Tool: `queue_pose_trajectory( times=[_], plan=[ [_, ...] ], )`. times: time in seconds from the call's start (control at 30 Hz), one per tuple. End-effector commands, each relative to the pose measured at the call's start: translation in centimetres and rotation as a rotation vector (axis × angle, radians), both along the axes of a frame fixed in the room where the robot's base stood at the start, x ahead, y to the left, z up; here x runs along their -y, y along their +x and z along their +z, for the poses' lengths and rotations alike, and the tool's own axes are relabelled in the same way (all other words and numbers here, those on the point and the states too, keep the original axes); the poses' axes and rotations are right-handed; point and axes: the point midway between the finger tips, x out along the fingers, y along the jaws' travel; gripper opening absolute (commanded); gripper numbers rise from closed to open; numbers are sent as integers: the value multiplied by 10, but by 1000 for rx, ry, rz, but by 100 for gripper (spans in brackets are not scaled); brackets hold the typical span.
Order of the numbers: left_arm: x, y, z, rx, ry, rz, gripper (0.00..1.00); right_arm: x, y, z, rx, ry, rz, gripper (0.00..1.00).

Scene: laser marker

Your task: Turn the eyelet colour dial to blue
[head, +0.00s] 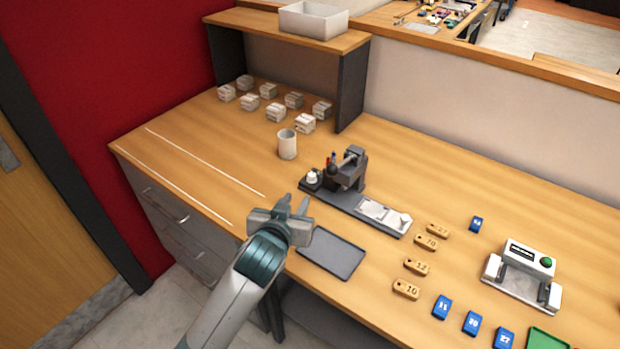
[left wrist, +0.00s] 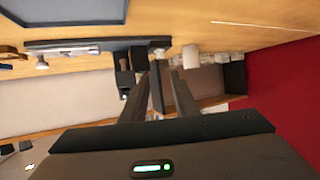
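A dark bench device (head: 348,172) with a black upright head stands on a long grey base near the table's middle. Small red and blue parts and a white round knob (head: 312,178) show at its left end. I cannot tell for sure which part is the colour dial or its setting. The device also shows in the left wrist view (left wrist: 138,62). My left gripper (head: 295,202) is in front of and below the device in the head view, apart from it. Its fingers are apart with nothing between them, also in the left wrist view (left wrist: 162,68). My right gripper is out of view.
A dark tray (head: 332,252) lies right of my left gripper. A white cup (head: 287,144) stands behind the gripper, with several small boxes (head: 276,113) under a shelf. Wooden tags (head: 406,290), blue tags (head: 472,323) and a white machine (head: 522,276) are at the right.

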Motion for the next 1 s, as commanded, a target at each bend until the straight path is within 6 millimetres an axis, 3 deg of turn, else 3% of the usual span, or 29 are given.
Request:
queue_pose_trajectory(
  times=[0.27, 1.0],
  plan=[
    [6, 24, -9, -1, 3, 0, 27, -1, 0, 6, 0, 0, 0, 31],
    [28, 116, -49, -2, 2, 1, 27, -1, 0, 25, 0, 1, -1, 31]
  ],
)
